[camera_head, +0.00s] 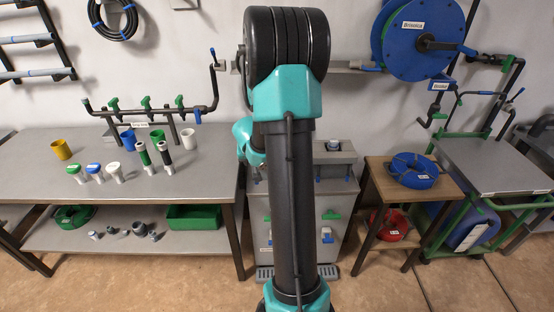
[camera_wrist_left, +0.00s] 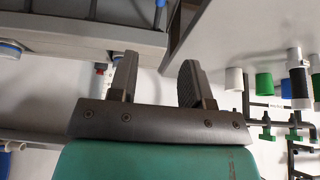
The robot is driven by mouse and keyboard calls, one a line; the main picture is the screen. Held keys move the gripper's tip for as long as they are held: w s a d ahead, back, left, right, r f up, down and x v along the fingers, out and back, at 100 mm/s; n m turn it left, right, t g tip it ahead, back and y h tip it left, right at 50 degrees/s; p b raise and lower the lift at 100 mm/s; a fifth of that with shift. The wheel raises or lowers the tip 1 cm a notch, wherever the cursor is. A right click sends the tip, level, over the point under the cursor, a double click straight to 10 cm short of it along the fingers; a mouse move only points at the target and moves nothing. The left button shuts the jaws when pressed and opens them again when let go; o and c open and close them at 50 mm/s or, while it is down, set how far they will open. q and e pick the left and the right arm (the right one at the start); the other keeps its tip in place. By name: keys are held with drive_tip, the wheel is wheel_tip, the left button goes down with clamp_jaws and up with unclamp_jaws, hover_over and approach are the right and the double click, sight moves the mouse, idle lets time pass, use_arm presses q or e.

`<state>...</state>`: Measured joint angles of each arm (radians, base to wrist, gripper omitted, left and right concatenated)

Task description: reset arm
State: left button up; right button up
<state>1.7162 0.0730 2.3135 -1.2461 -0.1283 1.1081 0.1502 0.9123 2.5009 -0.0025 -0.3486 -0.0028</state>
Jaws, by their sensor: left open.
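My left gripper (camera_wrist_left: 158,72) shows in the left wrist view with its two dark fingers apart and nothing between them. In the head view, one of my teal and black arms stands upright across the middle, and its gripper cannot be made out behind the links. My right gripper is not seen. The manifold (camera_head: 150,108), a dark pipe with green valves, stands on the left bench (camera_head: 40,180). It also shows upside down at the right of the left wrist view (camera_wrist_left: 285,124), apart from the fingers.
On the left bench stand a yellow cup (camera_head: 61,149), a white cup (camera_head: 188,138), several capped fittings and dark tubes. A grey cabinet (camera_head: 335,215) is behind my arm. A blue hose coil (camera_head: 412,170) lies on the wooden stand. A blue reel (camera_head: 420,35) hangs above right.

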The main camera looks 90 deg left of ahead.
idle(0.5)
use_arm(q)
drive_tip(key=w+d+f+m+t+h, duration=0.1)
drive_tip(key=w+d+f+m+t, duration=0.1)
drive_tip(key=w+f, duration=0.55)
drive_tip(key=w+d+f+m+t+h, duration=0.1)
drive_tip(key=w+d+f+h, duration=0.2)
drive_tip(key=w, duration=0.8)
drive_tip(key=w+d+f+m+t+h, duration=0.1)
drive_tip(key=w+d+f+m, duration=0.1)
drive_tip(key=w+d+f, duration=0.35)
drive_tip(key=w+d+f+m+h, duration=0.1)
drive_tip(key=w+d+f+m, duration=0.15)
drive_tip(key=w+d, duration=0.5)
drive_tip(key=w+d+f+m+g+h, duration=0.15)
drive_tip(key=w+d, duration=0.25)
drive_tip(key=d, duration=0.4)
drive_tip(key=w+d+f+m+h, duration=0.1)
drive_tip(key=w+d+f+m, duration=0.2)
drive_tip(key=d, duration=0.6)
drive_tip(key=w+d+f+m+h, duration=0.1)
drive_tip(key=w+d+f, duration=0.2)
drive_tip(key=w+d, duration=0.35)
drive_tip(key=s+d+f+m+g, duration=0.1)
drive_tip(key=s+d+m+g, duration=0.1)
drive_tip(key=d, duration=0.9)
drive_tip(key=shift+s+d+m, duration=0.3)
drive_tip(key=shift+s+m, duration=0.1)
drive_tip(key=shift+s, duration=0.5)
